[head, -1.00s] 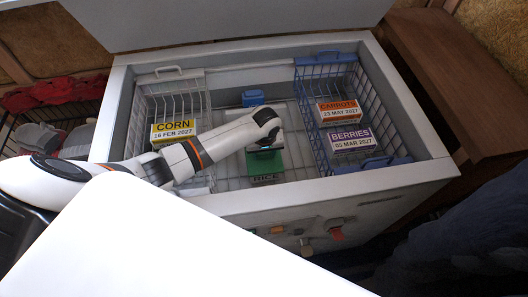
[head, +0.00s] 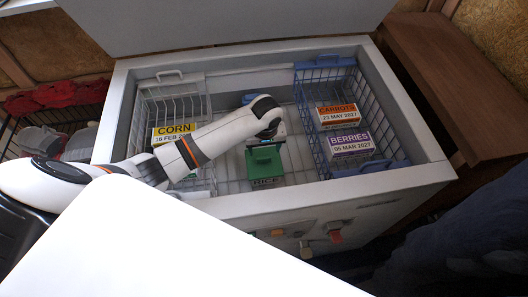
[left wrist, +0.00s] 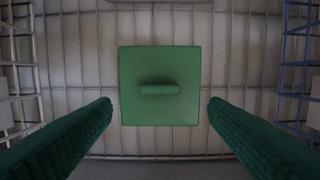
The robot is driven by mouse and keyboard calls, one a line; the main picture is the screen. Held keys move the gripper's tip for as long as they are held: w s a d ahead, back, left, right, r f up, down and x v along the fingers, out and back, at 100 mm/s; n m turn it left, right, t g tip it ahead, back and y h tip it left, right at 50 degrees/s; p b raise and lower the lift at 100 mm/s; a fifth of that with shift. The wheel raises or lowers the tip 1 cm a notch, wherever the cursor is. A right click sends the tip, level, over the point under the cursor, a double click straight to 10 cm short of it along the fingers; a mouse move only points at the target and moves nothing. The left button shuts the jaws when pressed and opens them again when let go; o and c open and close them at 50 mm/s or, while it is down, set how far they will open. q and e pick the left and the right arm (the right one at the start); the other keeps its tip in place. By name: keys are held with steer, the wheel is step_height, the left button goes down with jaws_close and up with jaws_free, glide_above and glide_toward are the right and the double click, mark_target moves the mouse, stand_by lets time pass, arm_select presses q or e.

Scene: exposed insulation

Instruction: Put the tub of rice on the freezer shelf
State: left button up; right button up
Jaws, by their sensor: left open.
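The tub of rice (head: 265,165) is green with a green lid and a small handle, and the label on its front is partly cut off by the freezer's front wall. It stands on the wire freezer shelf (head: 226,170) between the two baskets. In the left wrist view the tub (left wrist: 160,100) is seen from straight above, with its lid handle in the middle. My left gripper (head: 268,140) is above the tub, pointing down. Its green-padded fingers (left wrist: 160,112) are wide apart, one on each side of the tub, with nothing between them touching it. My right gripper is out of view.
A white wire basket (head: 172,92) with a yellow-labelled corn box (head: 170,132) is on the left. A blue basket (head: 325,75) with carrots (head: 338,113) and berries (head: 350,143) boxes is on the right. A blue item (head: 250,98) lies behind my arm.

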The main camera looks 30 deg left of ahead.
arm_select(q)
steer(key=r, duration=0.5)
steer(key=shift+s+d+r, duration=0.2)
steer(key=shift+s+r, duration=0.1)
steer(key=shift+r, duration=0.05)
